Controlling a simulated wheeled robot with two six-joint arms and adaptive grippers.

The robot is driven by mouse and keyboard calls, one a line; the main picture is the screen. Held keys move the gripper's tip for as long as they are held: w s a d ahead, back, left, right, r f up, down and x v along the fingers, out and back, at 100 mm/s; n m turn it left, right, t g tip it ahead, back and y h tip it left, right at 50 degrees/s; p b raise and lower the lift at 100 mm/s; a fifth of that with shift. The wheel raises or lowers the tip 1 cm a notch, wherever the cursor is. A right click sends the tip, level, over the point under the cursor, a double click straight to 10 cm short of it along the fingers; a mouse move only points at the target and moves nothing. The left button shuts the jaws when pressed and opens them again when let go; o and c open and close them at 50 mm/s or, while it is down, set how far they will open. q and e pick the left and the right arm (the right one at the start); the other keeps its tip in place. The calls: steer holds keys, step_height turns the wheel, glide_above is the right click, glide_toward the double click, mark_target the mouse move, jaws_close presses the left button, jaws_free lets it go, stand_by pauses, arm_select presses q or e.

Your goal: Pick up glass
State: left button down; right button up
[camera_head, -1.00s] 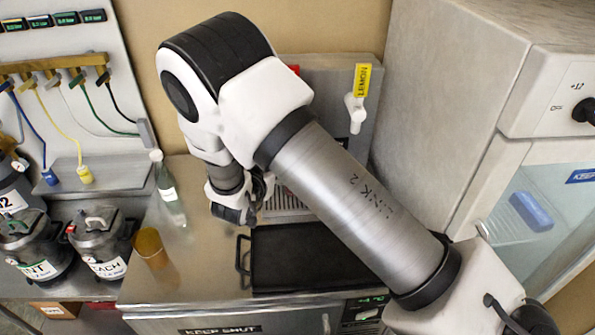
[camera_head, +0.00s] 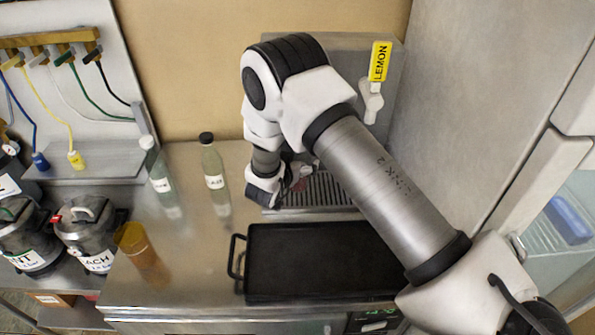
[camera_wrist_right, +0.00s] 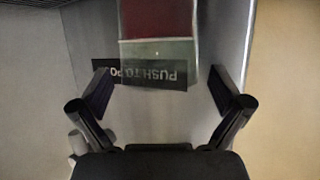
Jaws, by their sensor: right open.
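A clear glass (camera_wrist_right: 158,22) with dark red contents shows at the top middle of the right wrist view, with its clear end between the lines of my two fingers. In the head view only a small reddish part of it (camera_head: 301,184) shows beside my right gripper (camera_head: 272,188), at the drip grille. My right gripper (camera_wrist_right: 160,78) is open in the wrist view, with its fingers spread to either side of the glass and apart from it. My arm hides part of this area in the head view. My left gripper is not in view.
The dispenser (camera_head: 345,60) has a yellow LEMON tag and a tap (camera_head: 371,100). A black tray (camera_head: 310,265) lies in front. Two bottles (camera_head: 213,170) (camera_head: 158,170) and an amber cup (camera_head: 133,240) stand left. A grey cabinet (camera_head: 480,90) bounds the right.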

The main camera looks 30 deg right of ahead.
steer(key=shift+w+d+f, duration=0.25)
steer(key=shift+d+f, duration=0.05)
steer(key=shift+d, duration=0.1)
steer(key=shift+a, duration=0.1)
steer(key=c, duration=1.7)
steer(key=shift+r, duration=0.1)
steer(key=shift+c, duration=0.8)
